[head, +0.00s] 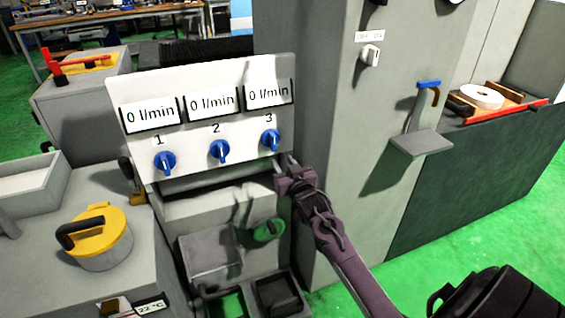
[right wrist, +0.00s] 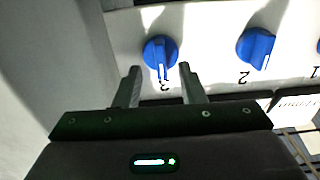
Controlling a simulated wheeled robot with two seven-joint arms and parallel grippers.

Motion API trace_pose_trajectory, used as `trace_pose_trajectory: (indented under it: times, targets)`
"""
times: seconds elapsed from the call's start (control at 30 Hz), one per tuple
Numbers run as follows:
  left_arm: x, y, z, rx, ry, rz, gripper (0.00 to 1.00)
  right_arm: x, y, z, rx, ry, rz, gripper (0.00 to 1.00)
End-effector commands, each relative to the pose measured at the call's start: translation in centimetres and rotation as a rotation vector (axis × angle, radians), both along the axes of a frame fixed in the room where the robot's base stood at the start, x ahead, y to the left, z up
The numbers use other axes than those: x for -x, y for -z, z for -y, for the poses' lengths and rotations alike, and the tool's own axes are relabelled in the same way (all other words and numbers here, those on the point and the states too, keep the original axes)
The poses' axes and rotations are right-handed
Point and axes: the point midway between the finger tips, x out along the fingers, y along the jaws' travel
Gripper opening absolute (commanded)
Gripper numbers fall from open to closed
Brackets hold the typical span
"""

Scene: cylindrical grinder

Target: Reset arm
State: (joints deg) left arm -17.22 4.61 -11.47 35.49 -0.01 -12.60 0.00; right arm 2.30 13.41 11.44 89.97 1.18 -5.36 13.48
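My right gripper (head: 286,164) is just below blue knob 3 (head: 270,139) on the white flow panel (head: 190,167). In the right wrist view its two fingers (right wrist: 160,84) are apart, with knob 3 (right wrist: 160,52) just beyond and between their tips. I see no clear contact with the knob. Knob 2 (head: 219,151) and knob 1 (head: 165,162) are to its left. All three displays above the knobs read 0 l/min. My right arm (head: 345,255) reaches in from the lower right. My left gripper is not in view.
A tall grey cabinet (head: 345,120) stands right of the panel, with a small shelf (head: 421,142) sticking out. A yellow-lidded pot (head: 101,238) stands at lower left. A green knob (head: 268,230) and dark bins (head: 278,295) are below the panel. Green floor is open at right.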

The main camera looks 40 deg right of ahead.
Motion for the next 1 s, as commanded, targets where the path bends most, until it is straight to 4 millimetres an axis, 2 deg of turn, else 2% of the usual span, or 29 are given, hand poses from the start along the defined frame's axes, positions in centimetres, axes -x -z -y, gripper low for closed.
trace_pose_trajectory:
  times: [0.37, 0.47, 0.57, 0.67, 0.73, 0.8, 0.87, 1.0]
  targets:
    - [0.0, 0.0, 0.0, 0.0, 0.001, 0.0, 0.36, 0.0, 0.1, 0.0, 0.0, 0.0, -0.001, 0.36]
    - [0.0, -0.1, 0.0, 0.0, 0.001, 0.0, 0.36, 0.1, 1.5, -0.3, -0.004, -0.003, -0.03, 0.36]
    - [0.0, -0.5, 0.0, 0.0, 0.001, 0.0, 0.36, 0.8, 5.6, -1.1, -0.011, -0.014, -0.113, 0.36]
    - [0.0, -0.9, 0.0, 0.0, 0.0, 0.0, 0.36, 2.4, 11.9, -2.7, -0.019, -0.032, -0.243, 0.36]
    - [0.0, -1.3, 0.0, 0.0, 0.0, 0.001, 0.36, 4.3, 16.8, -4.0, -0.026, -0.05, -0.346, 0.36]
    - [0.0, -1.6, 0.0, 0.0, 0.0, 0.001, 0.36, 6.7, 21.5, -5.4, -0.028, -0.067, -0.449, 0.36]
    - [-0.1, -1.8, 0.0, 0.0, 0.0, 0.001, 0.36, 9.1, 25.4, -6.6, -0.029, -0.085, -0.537, 0.36]
    - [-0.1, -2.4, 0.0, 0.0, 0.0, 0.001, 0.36, 15.7, 33.4, -9.5, -0.03, -0.13, -0.735, 0.36]
